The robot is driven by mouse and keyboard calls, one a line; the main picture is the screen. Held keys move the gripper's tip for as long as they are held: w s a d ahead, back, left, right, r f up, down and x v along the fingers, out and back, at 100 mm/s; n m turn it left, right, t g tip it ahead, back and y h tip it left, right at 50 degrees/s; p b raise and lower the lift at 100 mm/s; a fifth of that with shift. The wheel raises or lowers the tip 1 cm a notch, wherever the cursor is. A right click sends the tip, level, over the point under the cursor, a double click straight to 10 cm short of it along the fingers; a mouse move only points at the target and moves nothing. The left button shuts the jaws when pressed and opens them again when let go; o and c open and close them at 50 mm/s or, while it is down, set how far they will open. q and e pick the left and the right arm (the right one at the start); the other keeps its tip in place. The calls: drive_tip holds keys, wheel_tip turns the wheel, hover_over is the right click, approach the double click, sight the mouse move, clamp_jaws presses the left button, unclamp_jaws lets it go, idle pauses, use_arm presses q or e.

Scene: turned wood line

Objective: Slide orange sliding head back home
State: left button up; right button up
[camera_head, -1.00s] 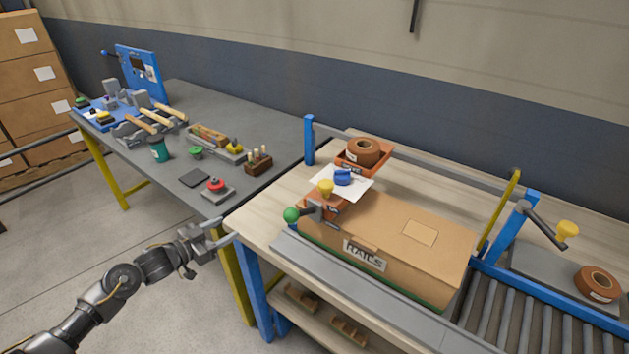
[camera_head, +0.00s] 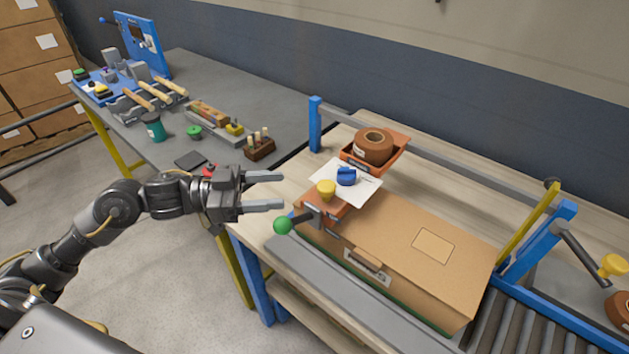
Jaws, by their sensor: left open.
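The orange sliding head (camera_head: 338,207) sits at the left end of the cardboard box (camera_head: 400,240), with a yellow knob (camera_head: 326,189) on top. A dark lever with a green ball (camera_head: 282,226) sticks out of it to the left. A white sheet with a blue piece (camera_head: 346,177) partly covers the area behind the knob. My left gripper (camera_head: 283,190) is open and empty, just left of the head, above and behind the green ball. Its fingers point right, and a gap to the head shows. My right gripper is not in view.
An orange tray (camera_head: 402,147) with a brown tape roll (camera_head: 375,144) stands behind the head. A grey rail (camera_head: 440,181) crosses behind the box to a blue post and yellow arm (camera_head: 530,230). Rollers (camera_head: 500,330) lie at right. A grey tool bench (camera_head: 240,95) stands at left.

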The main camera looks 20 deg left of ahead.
sight(314, 200)
use_arm(q)
drive_tip(key=p+x, duration=0.2)
drive_tip(key=x, duration=0.5)
drive_tip(key=shift+w+d+r, duration=0.1)
drive_tip(key=shift+w+d, duration=0.1)
drive_tip(key=shift+w, duration=0.1)
drive_tip(key=shift+w+d, duration=0.25)
drive_tip(key=shift+d, duration=0.25)
drive_tip(key=shift+f, duration=0.2)
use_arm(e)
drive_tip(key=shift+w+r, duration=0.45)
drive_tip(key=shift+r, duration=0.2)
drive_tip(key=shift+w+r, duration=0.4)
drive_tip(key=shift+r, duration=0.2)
use_arm(q)
clamp_jaws()
